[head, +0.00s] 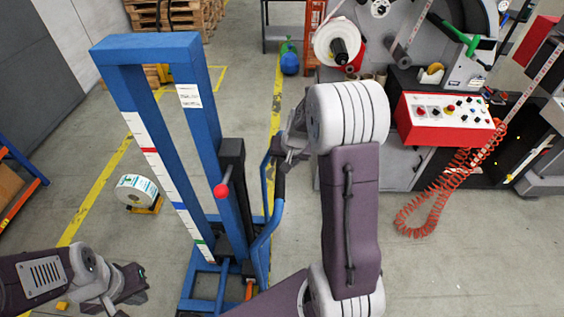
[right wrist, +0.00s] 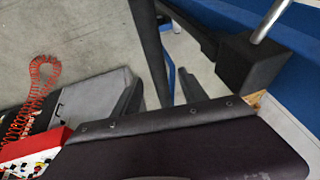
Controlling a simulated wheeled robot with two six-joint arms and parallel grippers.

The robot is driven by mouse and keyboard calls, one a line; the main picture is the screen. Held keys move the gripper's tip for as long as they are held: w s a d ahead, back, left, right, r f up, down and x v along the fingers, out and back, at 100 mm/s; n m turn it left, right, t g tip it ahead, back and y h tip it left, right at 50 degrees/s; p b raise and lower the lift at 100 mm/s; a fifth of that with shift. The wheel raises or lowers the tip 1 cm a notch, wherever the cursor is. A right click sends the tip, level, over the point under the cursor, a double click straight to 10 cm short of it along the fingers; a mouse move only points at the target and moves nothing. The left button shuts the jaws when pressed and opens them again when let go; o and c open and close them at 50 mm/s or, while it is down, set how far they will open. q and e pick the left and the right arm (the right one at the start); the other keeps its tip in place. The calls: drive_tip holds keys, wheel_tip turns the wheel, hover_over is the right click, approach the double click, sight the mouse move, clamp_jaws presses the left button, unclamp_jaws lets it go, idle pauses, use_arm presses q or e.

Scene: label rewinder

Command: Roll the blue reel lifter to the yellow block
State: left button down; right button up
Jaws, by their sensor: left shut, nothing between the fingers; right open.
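The blue reel lifter (head: 207,120) stands upright left of centre in the head view, with a white scale strip, a red knob (head: 221,190) and a blue push handle (head: 268,225) on its right side. My right gripper (head: 284,152) is open at the upper part of that handle. In the right wrist view a dark bar (right wrist: 150,50) runs between the finger tips (right wrist: 160,95); contact cannot be told. My left gripper (head: 132,284) is shut and empty, left of the lifter's base.
The rewinder's red control panel (head: 448,117) and a coiled red hose (head: 424,212) are at right. Pallets (head: 176,15) stand at the back. Floor is clear between lifter and hose, beyond my arm.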

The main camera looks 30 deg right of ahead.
drive_tip(key=shift+m, duration=0.3)
drive_tip(key=x, duration=0.3)
drive_tip(key=d+x, duration=0.1)
drive_tip(key=x, duration=0.2)
drive_tip(key=w+x, duration=0.1)
drive_tip(key=x, duration=0.2)
drive_tip(key=shift+d, duration=0.3)
drive_tip(key=shift+a, duration=0.1)
clamp_jaws()
idle(0.7)
